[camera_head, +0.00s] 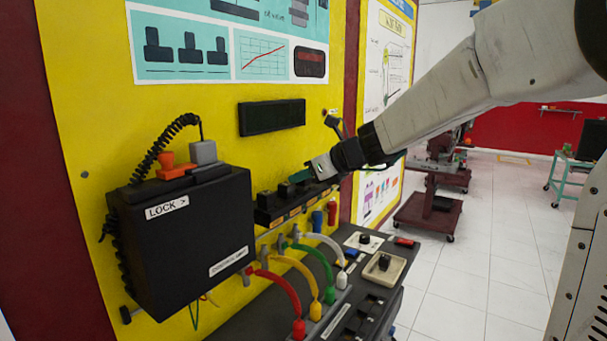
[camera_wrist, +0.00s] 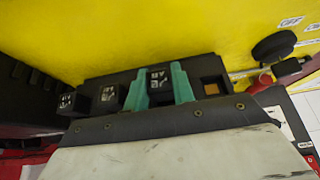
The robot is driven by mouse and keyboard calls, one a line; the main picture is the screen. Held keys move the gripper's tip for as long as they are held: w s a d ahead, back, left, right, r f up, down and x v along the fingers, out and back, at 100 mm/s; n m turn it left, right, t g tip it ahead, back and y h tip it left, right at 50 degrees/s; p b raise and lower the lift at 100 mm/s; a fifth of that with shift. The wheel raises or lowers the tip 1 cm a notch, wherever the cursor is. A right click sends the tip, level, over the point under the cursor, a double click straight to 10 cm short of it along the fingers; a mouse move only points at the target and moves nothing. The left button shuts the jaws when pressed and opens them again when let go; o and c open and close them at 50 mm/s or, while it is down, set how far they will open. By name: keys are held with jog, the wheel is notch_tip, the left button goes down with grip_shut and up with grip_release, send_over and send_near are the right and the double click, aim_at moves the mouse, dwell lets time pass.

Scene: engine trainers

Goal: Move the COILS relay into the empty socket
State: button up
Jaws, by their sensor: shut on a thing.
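My gripper (camera_head: 301,176) reaches in from the right to the black relay strip (camera_head: 268,215) on the yellow panel. In the wrist view its green fingers (camera_wrist: 159,84) are shut on a black relay (camera_wrist: 158,77) with a white-marked top. The marking is too small to read, so I cannot tell if it is COILS. An empty socket (camera_wrist: 211,88) with an orange-brown inside is just right of the fingers. Two other black relays (camera_wrist: 108,95) stand to the left. I cannot tell whether the held relay is seated or lifted clear.
A black box marked LOCK (camera_head: 185,240) stands left of the strip. Coloured cables (camera_head: 283,288) arch below it over a black console. A black knob (camera_wrist: 273,47) and a red part (camera_wrist: 261,83) are right of the strip.

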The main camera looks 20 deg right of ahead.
jog(key=shift+f, duration=0.4)
jog(key=o, duration=0.7)
jog(key=shift+o, duration=0.2)
jog(key=v, duration=0.5)
jog(key=shift+w+a+r, duration=0.15)
jog(key=shift+r, duration=0.2)
jog(key=shift+r, duration=2.45)
